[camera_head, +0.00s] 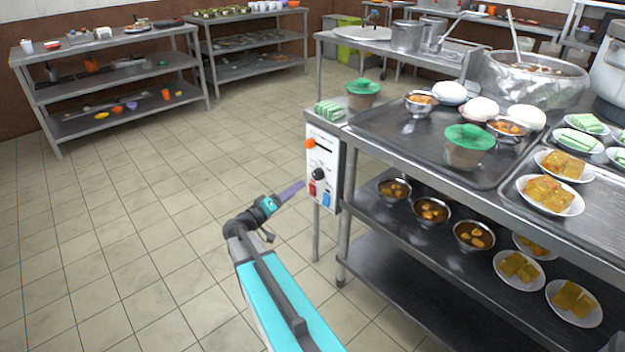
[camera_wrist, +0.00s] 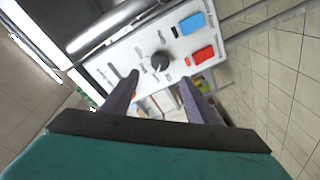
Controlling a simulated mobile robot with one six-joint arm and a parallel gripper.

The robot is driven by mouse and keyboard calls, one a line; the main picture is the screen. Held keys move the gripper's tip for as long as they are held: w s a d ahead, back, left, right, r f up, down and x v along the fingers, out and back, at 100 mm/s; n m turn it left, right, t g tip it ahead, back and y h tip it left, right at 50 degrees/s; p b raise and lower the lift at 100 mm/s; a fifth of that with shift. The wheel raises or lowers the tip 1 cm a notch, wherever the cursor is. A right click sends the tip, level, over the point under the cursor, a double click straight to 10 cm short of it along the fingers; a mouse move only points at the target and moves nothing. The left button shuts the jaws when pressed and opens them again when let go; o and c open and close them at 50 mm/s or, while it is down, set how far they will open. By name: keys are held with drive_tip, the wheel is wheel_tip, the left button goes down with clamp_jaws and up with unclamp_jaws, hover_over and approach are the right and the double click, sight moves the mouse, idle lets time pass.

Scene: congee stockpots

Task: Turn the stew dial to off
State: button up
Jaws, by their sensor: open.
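A white control panel (camera_head: 322,165) is fixed to the left end of the steel counter. It carries one round black dial (camera_head: 319,174), which also shows in the wrist view (camera_wrist: 160,60) with a pale pointer mark. The panel's lettering is too small to read, so I cannot confirm which control is the stew dial. My gripper (camera_head: 301,186) is just left of the panel, pointing at it. In the wrist view its two fingers (camera_wrist: 160,78) are apart with nothing between them. The dial lies just beyond the fingertips, between them, seemingly not touched.
A red switch (camera_wrist: 203,55) and a blue switch (camera_wrist: 192,23) sit near the dial. An orange knob (camera_head: 310,143) is above it. Bowls and lidded pots crowd the counter tray (camera_head: 390,128). The tiled floor (camera_head: 150,230) to the left is clear.

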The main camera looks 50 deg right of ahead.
sight(315, 176)
drive_tip(key=d, duration=0.7)
drive_tip(key=d+b, duration=0.1)
drive_tip(key=d, duration=0.2)
drive_tip(key=shift+w+d, duration=0.2)
drive_tip(key=shift+w, duration=0.1)
drive_tip(key=c, duration=1.1)
